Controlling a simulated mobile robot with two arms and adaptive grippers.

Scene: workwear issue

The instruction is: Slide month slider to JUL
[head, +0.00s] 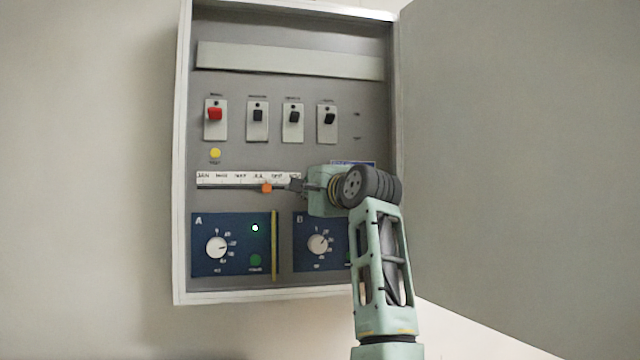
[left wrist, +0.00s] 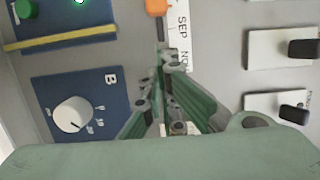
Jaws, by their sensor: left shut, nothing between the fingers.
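The month slider's orange knob (head: 266,188) sits in a horizontal slot under a white month strip (head: 225,179) inside the cabinet. It is just right of the JUL label, between JUL and SEP. In the left wrist view the orange knob (left wrist: 156,6) is at the top edge, with SEP readable beside it. My left gripper (head: 291,185) is shut and empty, just right of the knob at slot height. In the left wrist view its fingertips (left wrist: 161,44) point at the knob; I cannot tell whether they touch. The gripper hides the strip's right end. My right gripper is not in view.
Above the strip are a red switch (head: 215,114), several black switches and a yellow lamp (head: 215,153). Below are blue panel A (head: 205,262) and blue panel B (head: 302,255), partly behind my arm. The open cabinet door (head: 520,150) stands at the right.

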